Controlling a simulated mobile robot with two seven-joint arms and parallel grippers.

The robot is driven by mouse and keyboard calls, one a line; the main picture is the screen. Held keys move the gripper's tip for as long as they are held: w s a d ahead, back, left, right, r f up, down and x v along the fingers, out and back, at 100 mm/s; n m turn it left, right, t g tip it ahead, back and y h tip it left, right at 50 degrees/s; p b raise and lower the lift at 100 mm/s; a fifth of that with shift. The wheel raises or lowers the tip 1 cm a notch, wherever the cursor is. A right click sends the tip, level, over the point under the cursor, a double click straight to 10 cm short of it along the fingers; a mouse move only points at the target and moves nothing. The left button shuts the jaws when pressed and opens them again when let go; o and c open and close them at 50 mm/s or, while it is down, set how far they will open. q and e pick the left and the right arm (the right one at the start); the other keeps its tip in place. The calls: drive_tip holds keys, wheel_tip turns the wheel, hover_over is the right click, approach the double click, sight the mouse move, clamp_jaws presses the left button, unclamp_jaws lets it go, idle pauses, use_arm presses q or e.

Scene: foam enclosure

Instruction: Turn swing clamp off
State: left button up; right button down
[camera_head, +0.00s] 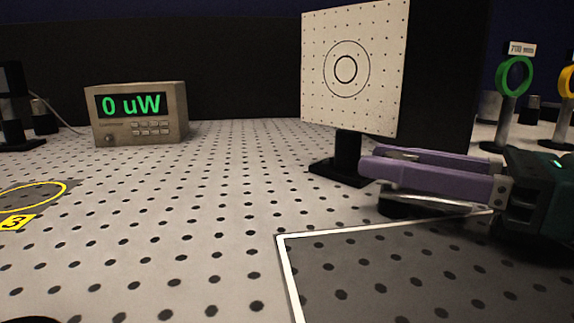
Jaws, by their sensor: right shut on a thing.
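My right gripper (374,157) reaches in from the right with two long purple fingers. It is shut on a small grey piece (403,155) that shows between the fingers near their tips. This piece seems to be part of the swing clamp, but the fingers hide most of it. A light metal strip and a low black round base (420,211) show just under the fingers. I cannot tell how they join the held piece. My left gripper is not in view.
A dotted white target board (354,107) on a black stand is close behind the gripper. A power meter (137,113) reading 0 uW stands at the back left. Green (515,77) and yellow ring mounts stand at the right. The middle of the perforated table (215,200) is clear.

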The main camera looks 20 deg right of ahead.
idle(0.4)
drive_tip(key=c, duration=0.5)
unclamp_jaws()
drive_tip(key=v, duration=1)
